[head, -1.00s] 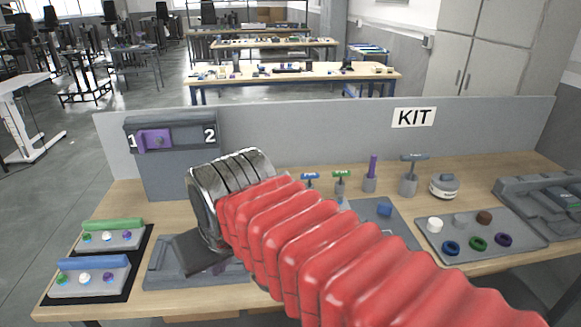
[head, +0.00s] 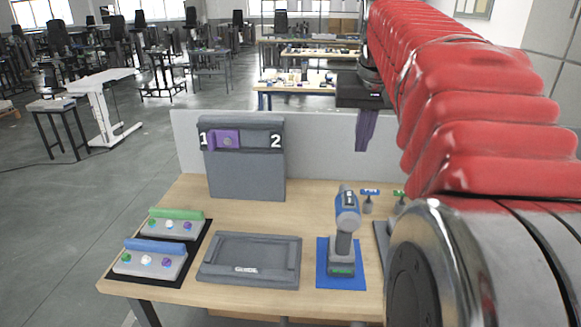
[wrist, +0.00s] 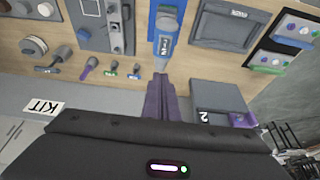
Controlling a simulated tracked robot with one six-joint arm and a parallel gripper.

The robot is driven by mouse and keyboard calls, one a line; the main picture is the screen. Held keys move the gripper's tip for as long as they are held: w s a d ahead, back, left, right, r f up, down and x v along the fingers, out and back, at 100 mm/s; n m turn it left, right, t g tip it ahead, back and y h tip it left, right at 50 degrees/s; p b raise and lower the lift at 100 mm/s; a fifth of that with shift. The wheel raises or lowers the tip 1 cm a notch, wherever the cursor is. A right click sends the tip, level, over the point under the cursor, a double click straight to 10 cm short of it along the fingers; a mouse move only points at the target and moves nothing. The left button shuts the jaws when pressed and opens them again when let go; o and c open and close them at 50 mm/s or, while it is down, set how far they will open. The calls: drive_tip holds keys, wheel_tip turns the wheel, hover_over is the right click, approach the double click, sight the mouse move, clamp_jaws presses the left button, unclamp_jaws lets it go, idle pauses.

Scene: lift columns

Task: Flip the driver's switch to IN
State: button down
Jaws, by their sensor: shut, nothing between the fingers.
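The driver (head: 344,228) is a blue and grey power tool standing upright on a blue mat (head: 324,271), right of centre on the table. Its top bears a small dark and white mark, too small to read. In the wrist view the driver (wrist: 164,42) shows just beyond my fingertips, on its blue mat (wrist: 176,8). Which way its switch is set cannot be told. My gripper (head: 362,149) has purple fingers pointing down, above and behind the driver, apart from it. In the wrist view my gripper (wrist: 160,76) is shut and empty.
A grey GUIDE tray (head: 250,285) lies left of the driver. Racks with green (head: 176,212) and blue (head: 155,245) bars stand further left. A grey panel marked 1 and 2 (head: 245,178) stands behind. T-handled tools (head: 369,200) stand right of the driver.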

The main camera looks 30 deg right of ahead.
sight(351, 194)
drive_tip(key=shift+f, duration=0.1)
drive_tip(key=x, duration=1.3)
drive_tip(key=shift+s+a+f, duration=0.1)
drive_tip(key=shift+a+f, duration=0.05)
drive_tip(key=shift+f, duration=0.3)
